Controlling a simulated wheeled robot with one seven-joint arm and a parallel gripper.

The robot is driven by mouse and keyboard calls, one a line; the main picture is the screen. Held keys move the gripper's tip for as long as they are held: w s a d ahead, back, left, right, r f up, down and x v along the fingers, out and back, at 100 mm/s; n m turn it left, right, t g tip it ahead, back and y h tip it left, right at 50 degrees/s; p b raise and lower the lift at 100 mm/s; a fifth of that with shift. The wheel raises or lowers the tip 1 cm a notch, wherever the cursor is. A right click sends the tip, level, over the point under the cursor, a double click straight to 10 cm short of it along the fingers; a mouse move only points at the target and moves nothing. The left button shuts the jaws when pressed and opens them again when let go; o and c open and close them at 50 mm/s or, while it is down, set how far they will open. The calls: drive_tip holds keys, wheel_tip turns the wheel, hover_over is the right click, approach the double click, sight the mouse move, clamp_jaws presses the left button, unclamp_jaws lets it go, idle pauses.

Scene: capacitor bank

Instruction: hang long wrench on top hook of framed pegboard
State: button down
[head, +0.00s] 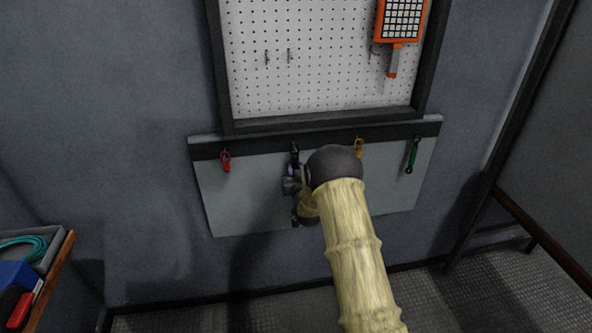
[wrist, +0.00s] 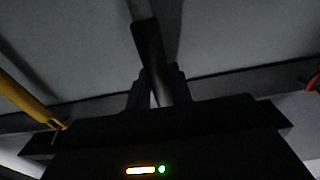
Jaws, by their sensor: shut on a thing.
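The framed pegboard (head: 320,85) is white and perforated, in a dark frame on the wall in the head view. Small hooks (head: 289,55) stick out at its middle left; its top is cut off. My gripper (head: 296,188) is below it, at the grey panel. In the wrist view my gripper (wrist: 160,92) is shut on a long dark-handled tool, seemingly the long wrench (wrist: 150,45), with a grey metal shaft. Its dark end also shows at the rail in the head view (head: 294,150). My arm and gripper hide most of it. I cannot tell whether it still hangs on the rail.
A dark rail (head: 260,142) below the pegboard carries a red tool (head: 225,160), a yellow tool (head: 359,147) and a green tool (head: 412,157). An orange gridded device (head: 400,22) hangs at the pegboard's right. A cluttered shelf (head: 55,265) stands lower left.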

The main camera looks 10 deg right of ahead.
drive_tip(key=shift+s+r+b, duration=0.1)
drive_tip(key=shift+s+b, duration=0.3)
drive_tip(key=shift+s, duration=1.05)
drive_tip(key=s+b, duration=0.1)
drive_tip(key=s, duration=0.8)
drive_tip(key=shift+b, duration=0.3)
drive_tip(key=s+f, duration=0.4)
drive_tip(key=f, duration=0.6)
drive_tip(key=s+f, duration=0.4)
drive_tip(key=f, duration=0.6)
drive_tip(key=shift+f, duration=0.3)
